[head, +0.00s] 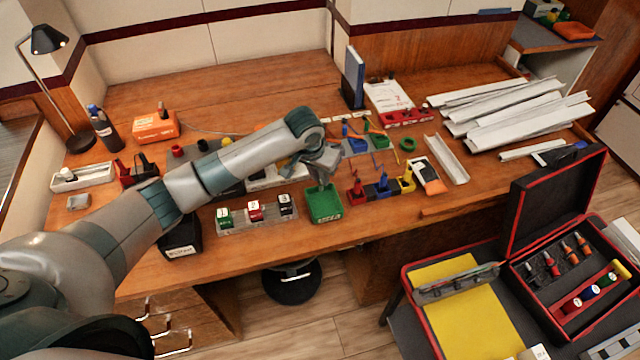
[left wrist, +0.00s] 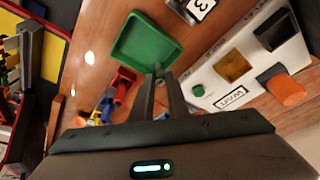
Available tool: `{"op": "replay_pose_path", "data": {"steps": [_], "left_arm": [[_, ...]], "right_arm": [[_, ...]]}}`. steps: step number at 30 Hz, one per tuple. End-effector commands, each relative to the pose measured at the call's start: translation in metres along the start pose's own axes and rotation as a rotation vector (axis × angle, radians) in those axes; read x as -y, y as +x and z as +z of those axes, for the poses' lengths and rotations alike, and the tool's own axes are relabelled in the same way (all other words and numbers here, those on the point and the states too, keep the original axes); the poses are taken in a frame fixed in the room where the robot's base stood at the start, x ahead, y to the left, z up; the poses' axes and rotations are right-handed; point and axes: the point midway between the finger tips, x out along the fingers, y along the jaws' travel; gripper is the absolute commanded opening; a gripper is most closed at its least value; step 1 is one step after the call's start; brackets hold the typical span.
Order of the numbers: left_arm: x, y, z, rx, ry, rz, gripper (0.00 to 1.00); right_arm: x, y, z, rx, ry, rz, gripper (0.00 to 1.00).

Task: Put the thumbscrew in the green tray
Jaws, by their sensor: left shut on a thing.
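The green tray (head: 324,204) sits near the front edge of the wooden bench. It also shows in the left wrist view (left wrist: 147,42), and its inside looks empty there. My left gripper (head: 322,172) is just behind and above the tray in the head view. In the left wrist view its fingers (left wrist: 160,75) are close together, with their tips by the tray's edge. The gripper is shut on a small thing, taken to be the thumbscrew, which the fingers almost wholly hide. My right gripper is not in view.
A clear rack with green, red and black numbered blocks (head: 256,212) stands left of the tray. Red, blue and yellow parts (head: 382,188) stand to its right. A white board with coloured blocks (left wrist: 240,70) lies beside the tray. An open black case (head: 560,270) is at front right.

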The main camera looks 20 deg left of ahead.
Motion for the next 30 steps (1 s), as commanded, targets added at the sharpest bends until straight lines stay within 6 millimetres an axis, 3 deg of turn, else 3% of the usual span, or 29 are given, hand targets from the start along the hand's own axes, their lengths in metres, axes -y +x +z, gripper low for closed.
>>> {"op": "replay_pose_path", "data": {"steps": [10,23,24,25,26,30], "left_arm": [[-0.001,0.033,0.011,0.001,0.000,0.000,0.00],[0.000,0.039,0.013,0.001,0.000,0.000,0.00],[0.000,0.039,0.013,0.001,0.000,-0.001,0.21],[0.000,0.039,0.013,0.001,0.000,-0.001,0.29],[0.000,0.038,0.013,0.001,0.000,-0.001,0.33],[0.000,0.038,0.013,0.001,0.000,-0.001,0.33]], "right_arm": [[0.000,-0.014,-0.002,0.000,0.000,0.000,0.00],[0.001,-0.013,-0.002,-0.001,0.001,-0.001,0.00],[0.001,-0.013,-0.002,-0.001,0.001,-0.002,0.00],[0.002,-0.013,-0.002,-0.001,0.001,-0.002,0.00],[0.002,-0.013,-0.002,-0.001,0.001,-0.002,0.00],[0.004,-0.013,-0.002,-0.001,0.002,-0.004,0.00]]}}
